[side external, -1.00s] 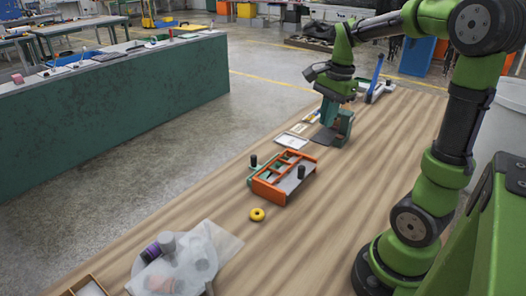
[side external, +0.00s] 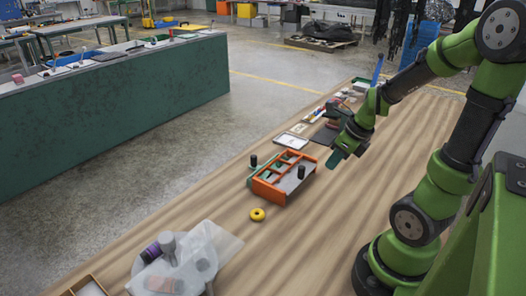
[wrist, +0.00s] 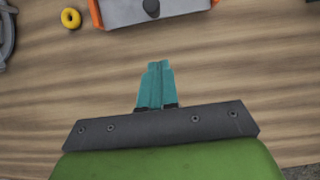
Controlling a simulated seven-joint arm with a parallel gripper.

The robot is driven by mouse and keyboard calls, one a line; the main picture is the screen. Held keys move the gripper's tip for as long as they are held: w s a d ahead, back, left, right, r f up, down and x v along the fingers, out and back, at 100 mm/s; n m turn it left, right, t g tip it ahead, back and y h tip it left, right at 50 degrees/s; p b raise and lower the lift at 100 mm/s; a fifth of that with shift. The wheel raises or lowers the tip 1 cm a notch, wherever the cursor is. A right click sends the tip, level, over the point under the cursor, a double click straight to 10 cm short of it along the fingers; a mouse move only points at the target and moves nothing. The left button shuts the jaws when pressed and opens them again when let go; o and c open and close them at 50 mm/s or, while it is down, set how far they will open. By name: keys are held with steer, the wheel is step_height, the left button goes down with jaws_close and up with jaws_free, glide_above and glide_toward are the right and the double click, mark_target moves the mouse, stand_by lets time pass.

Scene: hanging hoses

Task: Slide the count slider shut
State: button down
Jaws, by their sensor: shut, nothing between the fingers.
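An orange-framed box (side external: 282,177) with compartments and a grey sliding panel sits mid-table in the side view. A black knob (side external: 301,172) stands on the grey panel. Another black knob (side external: 253,161) stands at the green part on the box's far left side. Which of these is the count slider I cannot tell. In the wrist view the grey panel (wrist: 180,12) and its black knob (wrist: 151,8) show at the top edge. My gripper (side external: 333,162) is shut and empty, above the table to the right of the box and apart from it. Its teal fingers (wrist: 155,68) are together in the wrist view.
A yellow ring (side external: 257,214) lies on the wood in front of the box; it also shows in the wrist view (wrist: 71,18). Trays and a dark pad (side external: 325,135) lie behind the box. A translucent item with cylinders (side external: 185,262) stands front left. The wood at right is clear.

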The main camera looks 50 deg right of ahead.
mark_target(301, 166)
steer(key=w+f, duration=0.4)
steer(key=w, duration=0.1)
steer(key=shift+w, duration=0.35)
steer(key=shift+w, duration=1.95)
